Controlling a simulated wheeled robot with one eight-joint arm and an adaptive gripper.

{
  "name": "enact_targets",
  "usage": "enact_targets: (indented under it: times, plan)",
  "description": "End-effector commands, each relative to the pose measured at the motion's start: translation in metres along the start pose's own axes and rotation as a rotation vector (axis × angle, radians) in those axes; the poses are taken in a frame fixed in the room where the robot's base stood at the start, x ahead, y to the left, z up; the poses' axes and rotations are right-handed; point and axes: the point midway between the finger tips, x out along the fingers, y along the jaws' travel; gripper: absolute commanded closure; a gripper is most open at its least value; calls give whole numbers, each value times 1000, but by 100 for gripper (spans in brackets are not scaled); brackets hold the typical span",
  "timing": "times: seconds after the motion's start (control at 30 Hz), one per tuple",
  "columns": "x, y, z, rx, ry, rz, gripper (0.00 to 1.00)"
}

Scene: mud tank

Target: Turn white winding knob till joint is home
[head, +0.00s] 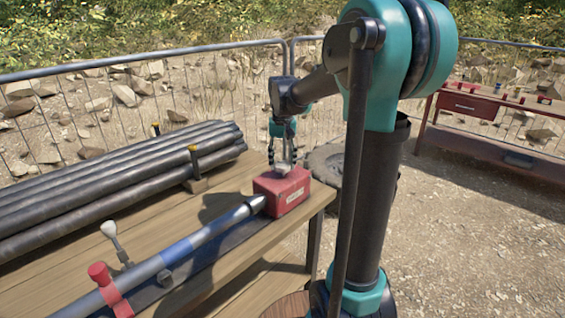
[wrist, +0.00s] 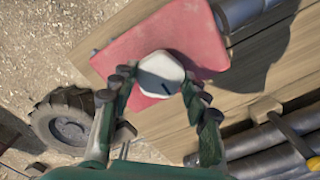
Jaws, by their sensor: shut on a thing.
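Dark pipes (head: 110,175) lie stacked behind on the wooden table (head: 245,252), with yellow-topped posts (head: 194,160). A red clamp (head: 108,285) and a white-topped lever (head: 112,235) stand at the near left. A tyre (wrist: 65,122) lies beyond the table's end. Gravel on the right is open.

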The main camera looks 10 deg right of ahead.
Motion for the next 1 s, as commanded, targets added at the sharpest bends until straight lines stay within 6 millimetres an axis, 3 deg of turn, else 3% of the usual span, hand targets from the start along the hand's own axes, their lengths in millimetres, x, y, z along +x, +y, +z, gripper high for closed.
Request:
enact_targets:
  times: [0.5,1.0]
  plan:
    - [0,0,0,468,1,0,83]
    - [0,0,0,705,1,0,83]
